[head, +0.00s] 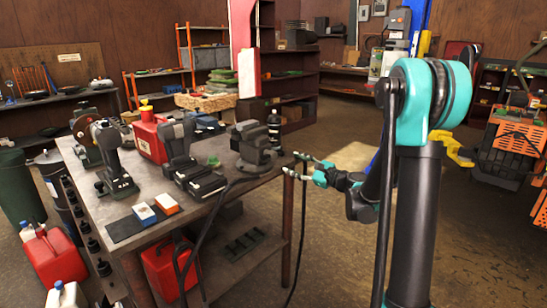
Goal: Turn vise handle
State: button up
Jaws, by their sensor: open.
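A dark metal vise (251,147) sits at the right end of the workbench (222,197). Its handle is too small and dark to make out clearly. My gripper (291,164) is at the bench's right edge, to the right of the vise and slightly lower in the picture. Its thin pale fingers are spread apart and point left, towards the vise. Nothing shows between the fingers. I cannot tell whether a fingertip touches the bench or the vise.
Cordless drills (177,138) stand left of the vise, and a dark bottle (274,126) stands close behind it. Orange and blue boxes (167,204) lie near the front. A black cable hangs over the bench edge. Red fuel cans (52,256) stand on the floor. Floor right of the bench is open.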

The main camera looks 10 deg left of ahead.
aim_at(275, 156)
jog(key=x, duration=1)
jog(key=shift+w+a, duration=0.2)
jog(key=shift+a, duration=0.1)
jog(key=shift+c, duration=0.2)
jog(key=shift+f, duration=0.1)
jog(key=c, duration=1.1)
